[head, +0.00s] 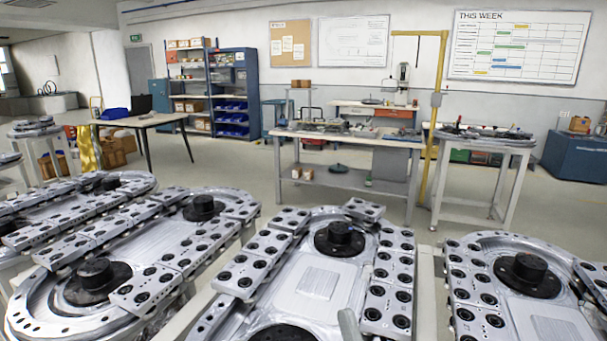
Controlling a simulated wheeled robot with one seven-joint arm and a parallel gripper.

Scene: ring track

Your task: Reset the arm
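My gripper is not clearly in view in the head view. A small pale grey rounded piece (349,326) rises from the bottom edge, and I cannot tell whether it is part of my arm. In front stands a silver ring track (318,281) with metal carriage blocks along its sides and a black hub (340,238) at its far end. Another ring track (552,322) is at the right. More tracks (150,246) stand side by side at the left. I see nothing held.
A workbench (345,140) with parts stands behind the tracks. A smaller table (484,146) is right of it, beside a yellow post (440,120). A wooden desk (140,121) and blue shelves (233,92) are further back. Open floor (240,171) lies between the tracks and the benches.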

